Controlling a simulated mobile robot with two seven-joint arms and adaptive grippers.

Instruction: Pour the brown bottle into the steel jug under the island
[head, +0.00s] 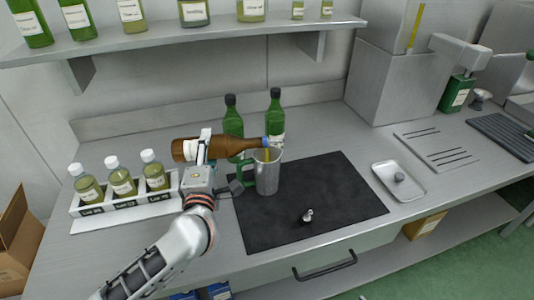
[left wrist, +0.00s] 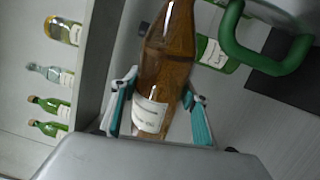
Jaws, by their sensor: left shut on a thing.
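The brown bottle (head: 220,147) lies almost level in the head view, its neck pointing right. Its blue-ringed mouth is over the opening of the steel jug (head: 268,178). A short yellow streak shows below the mouth at the jug's opening. The jug stands upright on the dark mat, its green handle on the left. My left gripper (head: 203,152) is shut around the bottle's body. In the left wrist view, teal pads flank the labelled brown bottle (left wrist: 164,75), and the jug's green handle (left wrist: 232,45) is at upper right. My right gripper is not in view.
Two green bottles (head: 233,122) stand behind the jug. A white rack (head: 127,208) with three capped bottles is at left. The dark mat (head: 340,190) also bears a small metal piece (head: 307,215). A white tray (head: 415,189) lies at right. A bottle shelf (head: 180,40) runs above.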

